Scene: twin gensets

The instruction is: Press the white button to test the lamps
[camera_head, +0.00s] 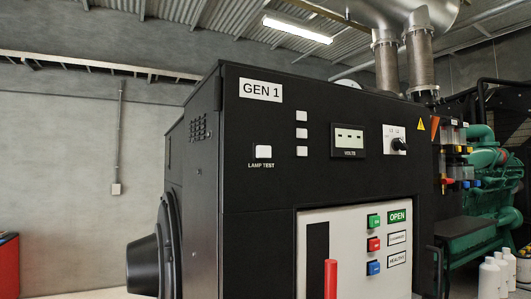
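The white button (263,151) sits at the upper left of the front of the black genset cabinet (262,205), with the words LAMP TEST printed below it. A GEN 1 label (261,90) is above it. Three small white lamps (302,133) stand in a column to the right of the button, and none looks lit in colour. Neither of my grippers shows in the head view.
Right of the lamps are a VOLTS meter (349,141) and a rotary switch (395,140). Below, a light panel (341,220) carries green, red and blue buttons and a red handle (331,279). A dark round housing (147,262) juts from the cabinet's left side. White bottles (489,279) stand at right.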

